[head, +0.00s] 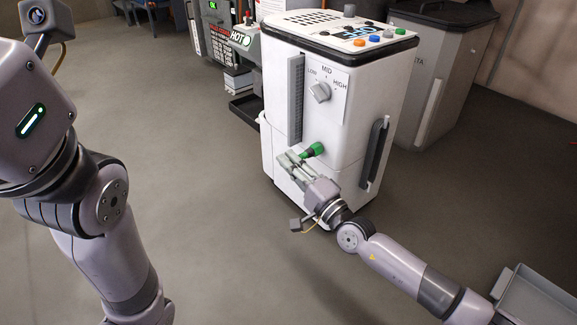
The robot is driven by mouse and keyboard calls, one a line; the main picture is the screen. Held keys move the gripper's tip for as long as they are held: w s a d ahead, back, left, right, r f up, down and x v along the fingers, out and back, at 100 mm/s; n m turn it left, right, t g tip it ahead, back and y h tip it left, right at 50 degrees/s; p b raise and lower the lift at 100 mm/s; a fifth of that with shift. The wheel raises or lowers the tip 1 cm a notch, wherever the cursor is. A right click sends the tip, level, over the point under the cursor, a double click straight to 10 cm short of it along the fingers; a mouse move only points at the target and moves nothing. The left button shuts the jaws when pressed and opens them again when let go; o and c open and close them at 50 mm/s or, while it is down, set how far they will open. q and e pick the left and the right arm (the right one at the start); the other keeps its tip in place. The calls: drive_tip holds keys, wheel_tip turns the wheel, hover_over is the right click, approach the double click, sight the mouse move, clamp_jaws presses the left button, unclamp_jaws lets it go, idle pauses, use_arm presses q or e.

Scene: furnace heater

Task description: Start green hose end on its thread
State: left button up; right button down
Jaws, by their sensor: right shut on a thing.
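The green hose end (313,150) shows low on the front of the white furnace heater (340,115), at the tips of my right gripper. My right gripper (296,157) comes in from the lower right and is shut on the green hose end. The thread is hidden or too small to make out, so I cannot tell whether the hose end touches it. My left arm stands at the left, and its fingers are out of the picture.
The heater has a LOW-MID-HIGH knob (319,92), a dark side handle (375,152) and coloured buttons on top. A grey cabinet (440,75) stands behind it. A grey tray (540,298) is at the lower right. The floor at centre left is clear.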

drive_tip(key=c, duration=1.5)
unclamp_jaws()
drive_tip(key=v, duration=1.2)
drive_tip(key=shift+r, duration=0.1)
